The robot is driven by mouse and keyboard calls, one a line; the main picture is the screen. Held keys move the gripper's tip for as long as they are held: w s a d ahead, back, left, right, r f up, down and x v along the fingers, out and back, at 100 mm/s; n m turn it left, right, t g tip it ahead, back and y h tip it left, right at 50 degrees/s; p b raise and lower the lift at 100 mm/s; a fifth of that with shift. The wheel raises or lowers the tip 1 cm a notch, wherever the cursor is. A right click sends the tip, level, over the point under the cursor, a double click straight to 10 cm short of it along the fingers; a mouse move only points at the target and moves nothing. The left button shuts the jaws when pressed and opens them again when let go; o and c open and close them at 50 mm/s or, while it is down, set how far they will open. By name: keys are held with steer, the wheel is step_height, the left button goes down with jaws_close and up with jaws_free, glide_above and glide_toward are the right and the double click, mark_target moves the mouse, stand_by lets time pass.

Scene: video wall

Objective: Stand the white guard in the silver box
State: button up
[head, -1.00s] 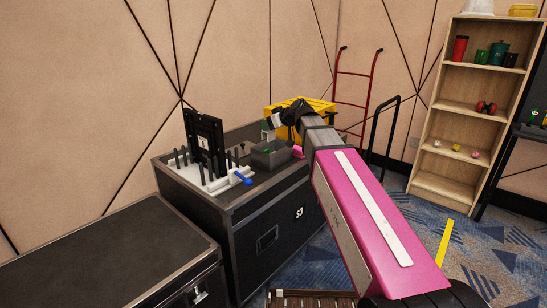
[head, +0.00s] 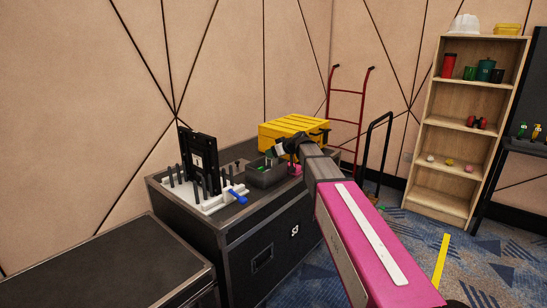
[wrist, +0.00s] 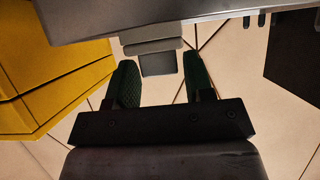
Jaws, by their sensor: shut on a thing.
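The grey, silver-looking box (head: 266,179) is a small open bin on the black flight case. My gripper (head: 271,160) is low over it, its green fingertips at the box's opening. The box's wall (wrist: 200,16) seems to be the grey band along the top there. In the head view the guard is hidden; I cannot tell whether it touches the box floor.
A black upright panel (head: 200,160) stands left of the box on a white base (head: 205,203) with black pegs and a blue handle (head: 237,196). A yellow case (head: 290,132) is close behind my gripper. A pink object (head: 296,169) is right of the box.

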mark_target(273, 158)
steer(key=shift+f, duration=1)
steer(key=shift+f, duration=0.6)
steer(key=o, duration=0.6)
steer(key=shift+r, duration=0.3)
steer(key=v, duration=1.2)
steer(key=s+d+f+m+g+h, duration=0.2)
steer(key=s+d+f, duration=0.3)
steer(key=s+f, duration=0.4)
steer(key=s+d+f+m+g+h, duration=0.3)
steer(key=s+d+f+m+h, duration=0.1)
steer(key=s+f, duration=0.5)
steer(key=s+d+f+m+g+h, duration=0.2)
steer(key=s+d+f+m+h, duration=0.1)
steer(key=s+f, duration=0.7)
steer(key=shift+d+f+m+g+h, duration=0.3)
steer(key=shift+d+f+m, duration=0.4)
steer(key=shift+d+f, duration=0.65)
